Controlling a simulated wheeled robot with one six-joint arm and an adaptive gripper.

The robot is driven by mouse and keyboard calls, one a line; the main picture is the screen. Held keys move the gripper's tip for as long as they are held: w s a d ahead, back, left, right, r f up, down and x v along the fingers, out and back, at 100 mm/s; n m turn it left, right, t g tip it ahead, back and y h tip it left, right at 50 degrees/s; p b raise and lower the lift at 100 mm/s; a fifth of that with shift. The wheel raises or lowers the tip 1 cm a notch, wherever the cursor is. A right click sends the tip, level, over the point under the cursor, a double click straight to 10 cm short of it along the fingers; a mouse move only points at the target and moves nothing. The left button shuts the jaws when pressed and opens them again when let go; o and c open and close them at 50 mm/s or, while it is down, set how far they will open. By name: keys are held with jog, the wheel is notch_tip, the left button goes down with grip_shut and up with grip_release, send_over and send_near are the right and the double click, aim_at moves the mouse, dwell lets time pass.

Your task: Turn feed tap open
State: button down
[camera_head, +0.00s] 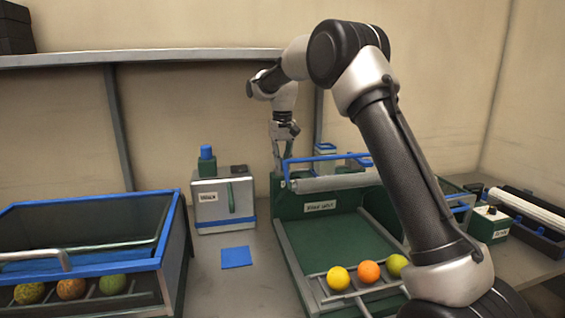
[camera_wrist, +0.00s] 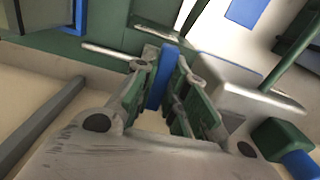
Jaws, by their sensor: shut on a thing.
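My gripper (camera_head: 283,172) reaches down at the back left corner of the green unit (camera_head: 278,230). In the wrist view my gripper (camera_wrist: 165,72) is shut on an upright blue lever (camera_wrist: 161,78), which I take to be the feed tap's handle. The lever stands between both finger pads. In the head view the fingers largely hide the gripped part, and a blue bar (camera_head: 318,157) shows just to their right. I cannot tell how far the tap is turned.
A grey box (camera_head: 226,189) with a green and blue knob (camera_head: 207,155) stands left of my gripper. A blue square (camera_head: 236,257) lies on the bench. Yellow (camera_head: 338,278), orange (camera_head: 369,272) and yellow-green (camera_head: 397,265) fruits sit at the green unit's front. A blue-rimmed crate (camera_head: 90,203) stands left.

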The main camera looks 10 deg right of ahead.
jog(key=n, duration=0.8)
jog(key=shift+n, duration=0.3)
jog(key=n, duration=0.4)
jog(key=shift+n, duration=0.3)
jog(key=n, duration=0.4)
jog(key=shift+r, duration=0.1)
jog(key=shift+n, duration=0.3)
jog(key=c, duration=1.4)
grip_release()
jog(key=shift+c, duration=0.2)
